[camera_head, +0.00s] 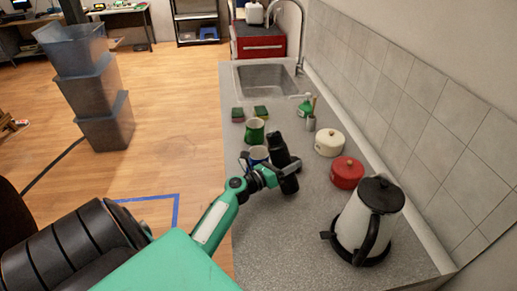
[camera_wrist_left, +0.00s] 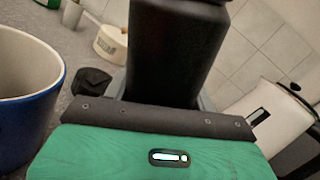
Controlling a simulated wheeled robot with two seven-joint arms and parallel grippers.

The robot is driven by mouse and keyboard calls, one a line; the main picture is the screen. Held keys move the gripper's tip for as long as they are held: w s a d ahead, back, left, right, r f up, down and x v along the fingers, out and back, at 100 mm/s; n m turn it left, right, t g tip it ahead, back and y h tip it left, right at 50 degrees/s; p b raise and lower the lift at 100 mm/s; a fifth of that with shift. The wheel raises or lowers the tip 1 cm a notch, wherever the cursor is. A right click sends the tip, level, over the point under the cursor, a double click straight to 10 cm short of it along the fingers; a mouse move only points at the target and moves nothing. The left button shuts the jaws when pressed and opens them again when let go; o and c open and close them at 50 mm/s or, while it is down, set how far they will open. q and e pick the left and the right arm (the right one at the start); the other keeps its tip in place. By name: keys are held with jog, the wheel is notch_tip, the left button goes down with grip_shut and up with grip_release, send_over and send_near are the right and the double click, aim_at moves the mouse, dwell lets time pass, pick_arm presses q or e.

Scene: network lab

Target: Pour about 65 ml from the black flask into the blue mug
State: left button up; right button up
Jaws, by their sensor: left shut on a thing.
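The black flask (camera_head: 278,151) is held in my left gripper (camera_head: 270,174) over the grey counter. In the left wrist view the flask (camera_wrist_left: 178,50) fills the upper middle, directly beyond the gripper's edge. It looks close to upright, with a slight lean in the head view. Its mouth is out of the wrist picture. The blue mug (camera_head: 258,155) stands just left of the flask, partly hidden by the gripper. The mug (camera_wrist_left: 25,120) also shows at the left of the wrist view, apart from the flask. Its contents are not visible. My right gripper is not in view.
A green mug (camera_head: 254,131) stands behind the blue mug, with two sponges (camera_head: 261,112) beyond. A white pot (camera_head: 329,142), a red pot (camera_head: 347,173) and a kettle (camera_head: 366,222) line the right. The sink (camera_head: 266,78) is farther back. The front counter is clear.

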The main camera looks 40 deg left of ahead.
aim_at(289, 163)
pick_arm(q)
jog(key=n, duration=0.2)
jog(key=shift+f+n+t, duration=0.2)
jog(key=shift+n+t, duration=0.2)
jog(key=n, duration=0.2)
jog(key=d+f+n+y+b, duration=0.1)
jog(key=shift+n+t, duration=0.3)
jog(key=shift+n, duration=0.1)
jog(key=shift+d+r+n+y+p, duration=0.1)
jog(key=shift+d+n+y+p, duration=0.15)
jog(key=shift+n, duration=0.45)
jog(key=r+n+p, duration=0.1)
jog(key=n+y+p, duration=0.1)
jog(key=shift+d+r+n+t, duration=0.15)
jog(key=shift+r+n+t, duration=0.15)
jog(key=shift+r, duration=0.1)
jog(key=shift+a+r+n+y+p, duration=0.3)
jog(key=shift+r+n+p, duration=0.2)
jog(key=shift+n+p, duration=0.35)
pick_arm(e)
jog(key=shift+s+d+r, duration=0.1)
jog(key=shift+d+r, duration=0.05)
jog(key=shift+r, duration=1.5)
pick_arm(q)
jog(key=shift+r, duration=0.1)
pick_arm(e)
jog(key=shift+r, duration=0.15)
